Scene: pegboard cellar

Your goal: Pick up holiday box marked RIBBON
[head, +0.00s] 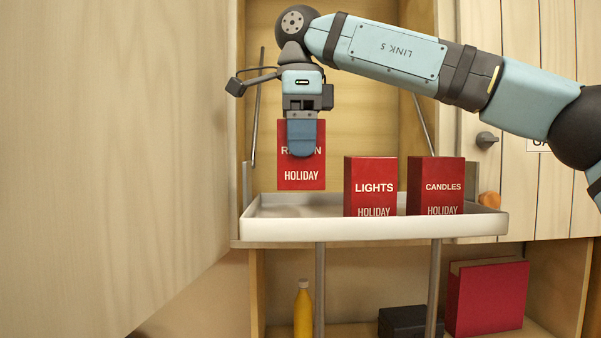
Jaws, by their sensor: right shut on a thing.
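The red holiday box (301,181) has its upper word mostly covered by my finger; an R at the start and an N at the end show, with HOLIDAY below. My right gripper (302,140) comes down from above and is shut on this box. The box hangs upright at the left of the white tray (375,228), its bottom edge a little above the tray's rim. Two more red boxes stand in the tray, LIGHTS (371,185) and CANDLES (436,184), apart from the held box. My left gripper is not in view.
A large wooden door panel (110,150) fills the left side. The tray sits in a cabinet opening with metal struts. On the shelf below are a yellow bottle (303,310), a black box (402,321) and a larger red box (488,298). An orange object (489,200) is behind the tray's right end.

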